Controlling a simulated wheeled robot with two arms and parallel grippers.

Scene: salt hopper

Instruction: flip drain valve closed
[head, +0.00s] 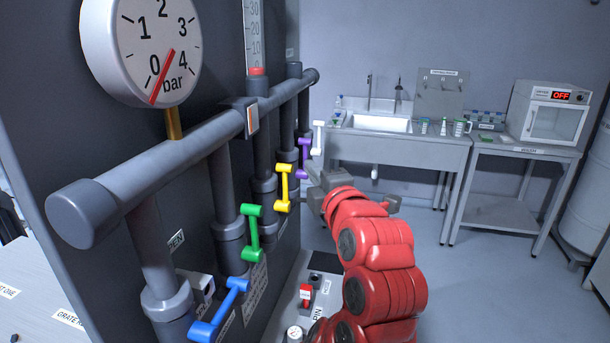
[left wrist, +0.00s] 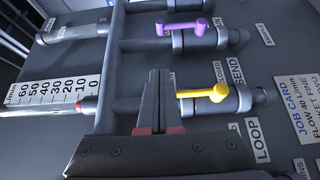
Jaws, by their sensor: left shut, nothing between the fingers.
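Several coloured valve handles line the pipe panel in the head view: blue (head: 219,310), green (head: 253,232), yellow (head: 284,188), purple (head: 305,158) and white (head: 318,138). I cannot read which one is labelled drain. The blue handle slants; the green and yellow handles stand roughly upright. My left gripper (head: 322,188) is shut and empty, just right of the yellow and purple handles. In the left wrist view its closed fingers (left wrist: 160,85) point up beside the yellow handle (left wrist: 203,93), with the purple handle (left wrist: 182,26) beyond. Contact is unclear. My right gripper is not in view.
A thick horizontal pipe (head: 190,145) with a pressure gauge (head: 143,50) runs above the valves. A small red switch (head: 306,292) is low beside the panel. A sink bench (head: 400,142) and a white oven (head: 552,112) stand behind, with open floor in front.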

